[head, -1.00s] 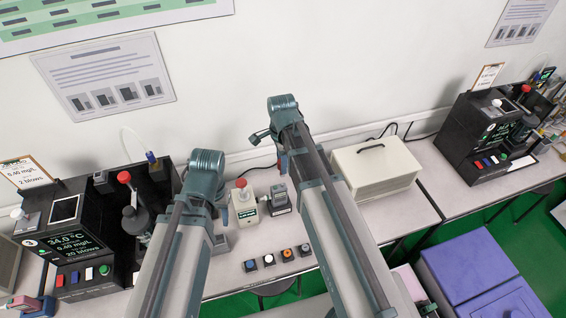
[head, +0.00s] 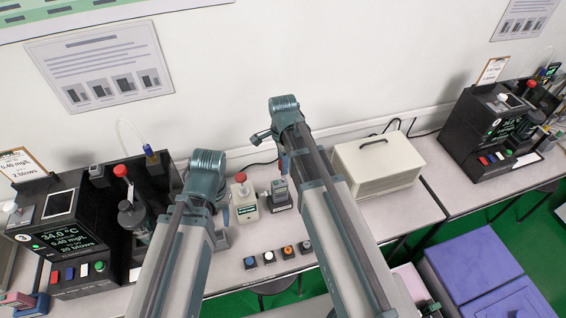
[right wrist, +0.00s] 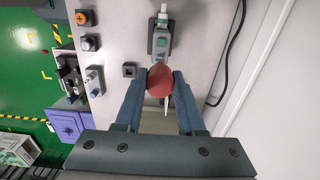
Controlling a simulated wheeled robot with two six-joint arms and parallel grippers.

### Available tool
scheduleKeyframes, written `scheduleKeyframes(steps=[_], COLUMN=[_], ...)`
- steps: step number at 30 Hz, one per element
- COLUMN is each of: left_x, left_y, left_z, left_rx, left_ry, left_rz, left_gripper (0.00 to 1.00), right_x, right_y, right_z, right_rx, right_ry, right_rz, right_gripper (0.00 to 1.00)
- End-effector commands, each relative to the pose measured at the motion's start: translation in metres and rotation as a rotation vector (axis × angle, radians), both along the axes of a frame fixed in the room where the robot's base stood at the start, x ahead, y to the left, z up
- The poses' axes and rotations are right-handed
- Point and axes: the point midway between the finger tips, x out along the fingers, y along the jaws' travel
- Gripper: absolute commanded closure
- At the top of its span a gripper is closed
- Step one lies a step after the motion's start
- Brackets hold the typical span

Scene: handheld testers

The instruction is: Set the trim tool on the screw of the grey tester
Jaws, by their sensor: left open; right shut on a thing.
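The grey tester (head: 281,196) stands upright on the bench, just below my right gripper (head: 283,166) in the head view. That gripper is shut on the red-handled trim tool, whose rounded red handle (right wrist: 160,81) sits between the fingertips in the right wrist view, with a thin pale shaft. The grey tester (right wrist: 160,42) shows just beyond the handle there. I cannot tell whether the tool touches the tester, and its screw is not distinguishable. My left gripper (head: 226,214) is open, mostly hidden behind its arm, left of the white tester.
The white tester (head: 245,203) with a red top stands close left of the grey one. Several small button blocks (head: 269,257) sit in front. A beige case (head: 378,165) stands to the right; a black instrument (head: 65,235) stands at the left. Some bench around the testers is clear.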

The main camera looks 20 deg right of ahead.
Motion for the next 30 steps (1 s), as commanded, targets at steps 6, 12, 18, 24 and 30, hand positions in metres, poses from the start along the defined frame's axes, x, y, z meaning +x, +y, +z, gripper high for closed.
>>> scheduleKeyframes(steps=[6, 12, 18, 24, 30], left_x=[0.0, 0.0, 0.0, 0.0, 0.0], left_y=[0.0, 0.0, 0.0, 0.0, 0.0], left_z=[-0.013, -0.022, -0.027, -0.027, -0.026], left_rx=[0.0, 0.0, 0.0, 0.0, 0.0], left_ry=[0.0, 0.0, 0.0, 0.0, 0.0], left_rz=[0.001, 0.001, 0.001, 0.001, 0.001], left_gripper=[0.5, 0.5, 0.5, 0.5, 0.5], right_x=[0.0, 0.0, 0.0, 0.0, 0.0], right_y=[0.0, 0.0, 0.0, 0.0, 0.0], right_z=[-0.013, -0.022, -0.027, -0.026, -0.026], right_rx=[0.0, 0.0, 0.0, 0.0, 0.0], right_ry=[0.0, 0.0, 0.0, 0.0, 0.0], right_rz=[0.0, 0.0, 0.0, 0.0, 0.0], right_gripper=[1.0, 1.0, 1.0, 1.0, 0.46])
